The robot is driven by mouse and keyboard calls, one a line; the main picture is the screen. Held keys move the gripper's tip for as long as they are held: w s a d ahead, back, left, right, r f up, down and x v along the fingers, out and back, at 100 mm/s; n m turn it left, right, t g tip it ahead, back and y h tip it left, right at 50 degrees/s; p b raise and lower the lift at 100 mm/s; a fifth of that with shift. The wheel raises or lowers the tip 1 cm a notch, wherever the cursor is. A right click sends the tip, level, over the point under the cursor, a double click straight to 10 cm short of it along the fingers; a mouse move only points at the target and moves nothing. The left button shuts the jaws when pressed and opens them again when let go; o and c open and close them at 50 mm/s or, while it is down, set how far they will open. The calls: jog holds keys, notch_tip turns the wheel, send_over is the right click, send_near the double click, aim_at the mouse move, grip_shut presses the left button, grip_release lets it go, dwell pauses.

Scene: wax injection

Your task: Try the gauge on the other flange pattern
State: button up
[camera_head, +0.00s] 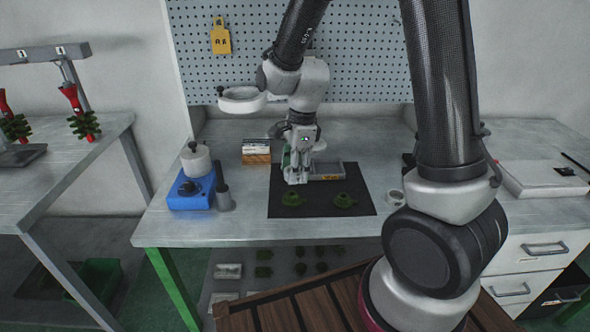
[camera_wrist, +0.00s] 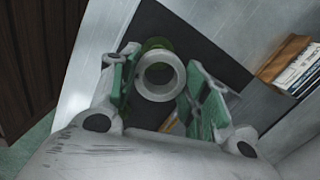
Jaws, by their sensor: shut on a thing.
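Two dark green flange patterns lie on the black mat (camera_head: 355,185), a left one (camera_head: 291,199) and a right one (camera_head: 344,201). My gripper (camera_head: 296,179) points down over the mat, just behind the left pattern in the head view. In the wrist view my gripper (camera_wrist: 161,62) has its green-padded fingers on either side of a pale ring gauge (camera_wrist: 160,93) and is shut on it. A green pattern (camera_wrist: 156,44) shows partly behind the ring. Whether the ring touches that pattern I cannot tell. The gauge is not clear in the head view.
A grey tray (camera_head: 328,170) lies at the mat's back. A blue machine with a white pot (camera_head: 190,193) and a dark cylinder (camera_head: 224,199) stand left. A wooden card holder (camera_head: 257,158) is behind. A pale roll (camera_head: 396,197) lies right of the mat. The front bench strip is clear.

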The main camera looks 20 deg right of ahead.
aim_at(292, 194)
jog(key=shift+a+n, duration=0.35)
jog(key=shift+n, duration=0.05)
jog(key=shift+f, duration=2.5)
jog(key=shift+s+f, duration=0.1)
jog(key=shift+f, duration=1.1)
dwell(2.2)
jog(key=shift+r, duration=0.15)
jog(key=shift+r, duration=3.05)
